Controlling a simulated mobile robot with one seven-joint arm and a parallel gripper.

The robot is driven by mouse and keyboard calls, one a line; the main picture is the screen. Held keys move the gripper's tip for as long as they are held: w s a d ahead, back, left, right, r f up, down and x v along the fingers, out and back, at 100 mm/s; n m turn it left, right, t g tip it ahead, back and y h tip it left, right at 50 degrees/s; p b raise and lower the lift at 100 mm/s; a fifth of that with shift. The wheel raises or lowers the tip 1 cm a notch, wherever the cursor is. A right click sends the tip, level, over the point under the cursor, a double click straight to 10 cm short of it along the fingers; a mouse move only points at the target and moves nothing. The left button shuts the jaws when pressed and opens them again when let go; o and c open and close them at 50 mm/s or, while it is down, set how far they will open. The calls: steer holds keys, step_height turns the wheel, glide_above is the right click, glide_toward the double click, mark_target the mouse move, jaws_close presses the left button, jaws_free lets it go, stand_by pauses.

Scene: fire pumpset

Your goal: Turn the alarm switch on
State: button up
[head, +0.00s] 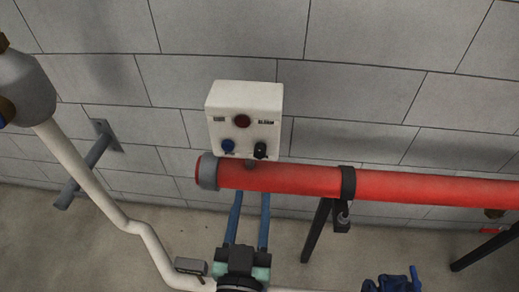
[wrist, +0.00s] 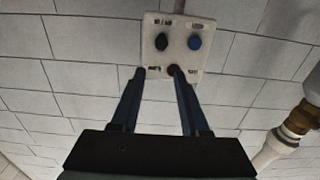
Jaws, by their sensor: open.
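A white control box (head: 244,100) is on the block wall. It has a red round lamp or button (head: 243,121), a blue knob (head: 228,146) at lower left and a black switch (head: 260,150) at lower right, below lettering that looks like ALARM. The wrist view shows the box inverted, with the black switch (wrist: 158,43) left of the blue knob (wrist: 195,42). My gripper (head: 251,196) is below the box, pointing up at it, open and empty. In the wrist view, my gripper's fingertips (wrist: 156,71) overlap the box's lower edge; the right one partly covers the red part. Contact is not visible.
A thick red pipe (head: 285,180) runs rightward just below the box, with a grey end cap and a black support stand (head: 318,228). A white pipe (head: 100,190) stands at left, near a grey wall bracket (head: 85,170). A blue fitting (head: 393,283) is at the bottom right.

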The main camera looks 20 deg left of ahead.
mark_target(259, 151)
steer(key=x, duration=0.4)
steer(key=p+x, duration=0.1)
steer(key=x, duration=0.3)
steer(key=p+x, duration=0.1)
steer(key=x, duration=0.3)
steer(key=shift+w+a+f, duration=0.1)
steer(key=shift+w+f, duration=0.15)
jaws_close()
